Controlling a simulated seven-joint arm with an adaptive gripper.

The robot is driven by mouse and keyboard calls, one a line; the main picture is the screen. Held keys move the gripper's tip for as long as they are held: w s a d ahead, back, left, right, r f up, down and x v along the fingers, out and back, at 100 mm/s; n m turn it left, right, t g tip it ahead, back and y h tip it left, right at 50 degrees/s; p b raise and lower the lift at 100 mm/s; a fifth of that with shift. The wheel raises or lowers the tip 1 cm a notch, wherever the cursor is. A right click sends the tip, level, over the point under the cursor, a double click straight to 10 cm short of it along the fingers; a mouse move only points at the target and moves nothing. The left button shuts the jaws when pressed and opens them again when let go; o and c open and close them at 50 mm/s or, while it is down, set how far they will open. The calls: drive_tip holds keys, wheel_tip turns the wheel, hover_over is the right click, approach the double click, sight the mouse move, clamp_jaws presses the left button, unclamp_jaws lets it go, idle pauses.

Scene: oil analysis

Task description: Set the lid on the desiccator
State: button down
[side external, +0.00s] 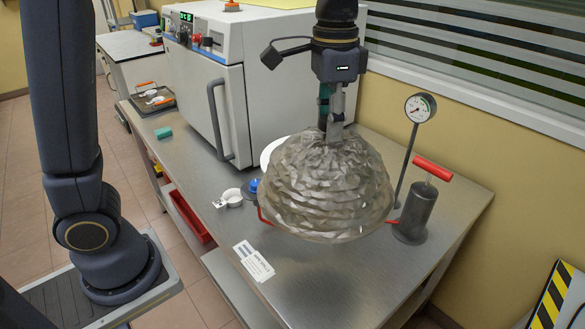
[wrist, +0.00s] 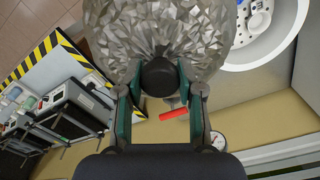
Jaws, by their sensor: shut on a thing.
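In the wrist view my gripper (wrist: 160,90) is shut on the dark knob at the top of the lid (wrist: 120,40). A round white vessel (wrist: 252,66), which looks like the desiccator base, lies to the right of the lid in the wrist view, with a perforated plate and small items inside. In the side view only a white edge (side external: 268,153) shows behind the lid; the rest is hidden.
A red-handled grey cylinder (side external: 414,212) and a gauge on a stand (side external: 420,108) stand close to the lid's right. A white oven (side external: 225,85) stands behind.

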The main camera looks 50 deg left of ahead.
drive_tip(key=w+a+r+n, duration=0.2)
drive_tip(key=w+a+n, duration=0.2)
drive_tip(key=w+a, duration=0.9)
drive_tip(key=a+f+n, duration=0.1)
drive_tip(key=a+f, duration=0.4)
drive_tip(key=f, duration=0.3)
drive_tip(key=shift+s+f, duration=0.35)
drive_tip(key=shift+f, duration=0.6)
drive_tip(key=c, duration=0.7)
unclamp_jaws()
drive_tip(key=shift+o, duration=0.2)
